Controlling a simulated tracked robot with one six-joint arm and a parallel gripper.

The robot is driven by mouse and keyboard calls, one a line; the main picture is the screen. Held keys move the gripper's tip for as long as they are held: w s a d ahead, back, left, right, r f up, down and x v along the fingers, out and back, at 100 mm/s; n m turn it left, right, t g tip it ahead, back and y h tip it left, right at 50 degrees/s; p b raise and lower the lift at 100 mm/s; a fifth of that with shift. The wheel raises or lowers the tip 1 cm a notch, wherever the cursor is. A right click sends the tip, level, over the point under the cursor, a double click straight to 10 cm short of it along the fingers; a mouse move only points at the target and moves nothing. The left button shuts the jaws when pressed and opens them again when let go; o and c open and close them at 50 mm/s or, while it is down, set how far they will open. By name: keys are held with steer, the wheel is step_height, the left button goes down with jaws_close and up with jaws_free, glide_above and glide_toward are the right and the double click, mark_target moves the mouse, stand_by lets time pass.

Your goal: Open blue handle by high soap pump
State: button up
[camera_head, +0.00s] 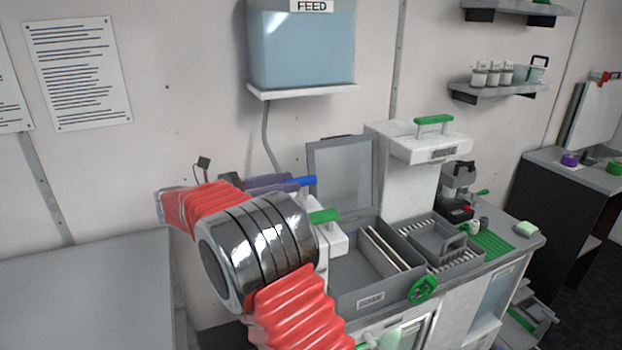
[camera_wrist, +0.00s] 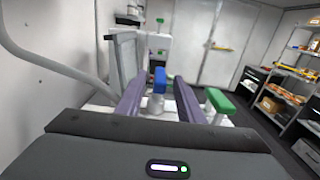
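The blue handle (camera_head: 304,181) shows just past the tips of my gripper in the head view. In the wrist view the blue handle (camera_wrist: 159,80) stands between my two purple fingers, on a pale grey fitting. My gripper (camera_wrist: 158,90) is open, with a gap on each side of the handle. It also shows in the head view (camera_head: 285,184), partly hidden behind my red-sleeved arm. A green handle (camera_head: 324,215) sits below and to the right of the blue one, and it also shows right of my fingers in the wrist view (camera_wrist: 219,102). My arm hides much of the pump body.
A FEED tank (camera_head: 301,48) hangs on the wall above, with a hose (camera_head: 268,140) running down behind my gripper. A grey open lid (camera_head: 341,172) stands just right of the blue handle. A grey bin (camera_head: 345,298) and a green wheel (camera_head: 423,289) are at the front right.

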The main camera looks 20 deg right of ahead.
mark_target(316, 177)
steer(key=d, duration=0.7)
steer(key=shift+d, duration=0.35)
steer(key=shift+c, duration=0.2)
jaws_close()
steer(key=shift+a, duration=0.2)
steer(key=shift+d, duration=0.15)
